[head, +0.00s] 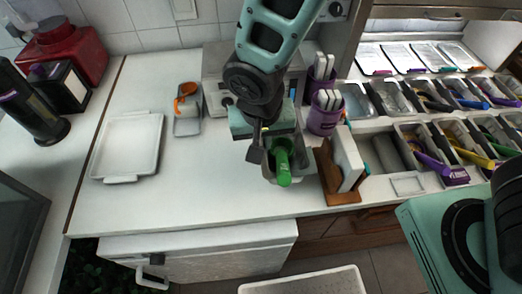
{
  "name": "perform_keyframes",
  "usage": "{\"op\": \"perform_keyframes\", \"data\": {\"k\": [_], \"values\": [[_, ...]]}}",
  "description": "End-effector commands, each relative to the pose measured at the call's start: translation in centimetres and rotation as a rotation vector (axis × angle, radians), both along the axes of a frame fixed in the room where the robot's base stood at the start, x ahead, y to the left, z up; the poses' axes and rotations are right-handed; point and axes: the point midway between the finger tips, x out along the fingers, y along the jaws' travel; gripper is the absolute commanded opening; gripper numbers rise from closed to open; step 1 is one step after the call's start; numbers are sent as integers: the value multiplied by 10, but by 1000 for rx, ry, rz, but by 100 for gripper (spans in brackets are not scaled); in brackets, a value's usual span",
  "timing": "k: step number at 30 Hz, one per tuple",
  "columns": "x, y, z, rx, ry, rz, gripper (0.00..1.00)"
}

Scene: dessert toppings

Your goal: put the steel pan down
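A small steel pan (298,176) with a green-handled tool (283,168) in it is at the middle of the white counter, near its front edge. My gripper (262,152) points down at the pan's left and back side. One dark finger shows beside the pan wall; the other finger is hidden behind the gripper body and the green handle. I cannot tell whether the fingers are closed on the wall, or whether the pan touches the counter.
A white tray (128,146) and a small holder with an orange-handled tool (187,106) stand left. Purple cups (322,120) and a wooden rack (340,183) with white boards stand close on the right. Topping pans (450,130) lie further right. The counter's left middle is clear.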

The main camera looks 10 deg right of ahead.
Motion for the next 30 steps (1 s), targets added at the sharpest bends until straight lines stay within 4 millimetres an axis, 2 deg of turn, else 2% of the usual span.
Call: {"op": "perform_keyframes", "data": {"k": [3, 8, 15, 29, 30], "values": [[0, -1, -16, -2, 2, 0, 0], [0, 0, -28, -2, 1, 0, 0], [0, -1, -58, -2, 1, -1, 0], [0, 0, -68, 1, -1, -1, 0], [0, 0, -67, 1, -1, -1, 8]]}}
